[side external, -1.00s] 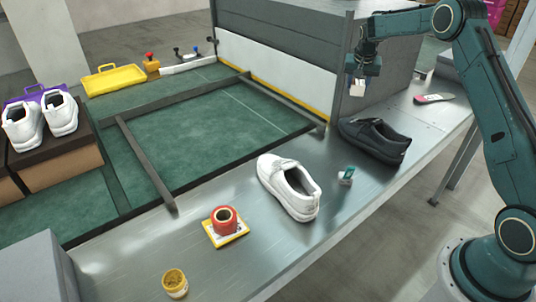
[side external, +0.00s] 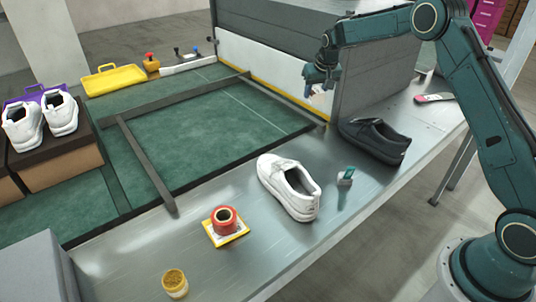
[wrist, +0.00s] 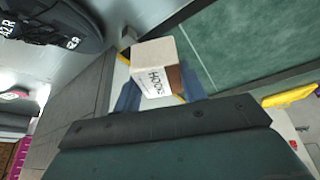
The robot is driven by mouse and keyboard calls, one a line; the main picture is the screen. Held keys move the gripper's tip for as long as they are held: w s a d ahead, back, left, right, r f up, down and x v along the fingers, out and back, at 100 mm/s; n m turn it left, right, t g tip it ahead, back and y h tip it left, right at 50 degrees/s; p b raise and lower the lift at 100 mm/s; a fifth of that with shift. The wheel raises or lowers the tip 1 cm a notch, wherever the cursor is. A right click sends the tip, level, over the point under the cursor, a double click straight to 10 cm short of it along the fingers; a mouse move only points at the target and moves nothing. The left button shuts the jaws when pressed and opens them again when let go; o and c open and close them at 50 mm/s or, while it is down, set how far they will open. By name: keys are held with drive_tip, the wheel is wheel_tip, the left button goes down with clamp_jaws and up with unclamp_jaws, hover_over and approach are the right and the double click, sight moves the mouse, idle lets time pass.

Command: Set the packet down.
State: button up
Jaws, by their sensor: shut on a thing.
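My gripper (side external: 316,82) is shut on the packet and holds it in the air, near the end of the grey housing. The packet is a small pale box with dark lettering on one face and a brown side. It shows clearly in the wrist view (wrist: 153,62), between my two blue fingers (wrist: 160,92). In the side external view only a small pale part of it shows below the fingers; the rest is hidden by them.
A black shoe (side external: 375,140), a white shoe (side external: 288,186) and a small teal-topped item (side external: 346,176) stand on the metal bench (side external: 245,262). The green belt (side external: 205,125) behind has dark rails and large bare areas.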

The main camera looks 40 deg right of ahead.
wheel_tip(320, 180, down, 19)
drive_tip(key=shift+r, duration=0.15)
idle(0.8)
drive_tip(key=o, duration=1)
drive_tip(key=v, duration=1.2)
idle(0.5)
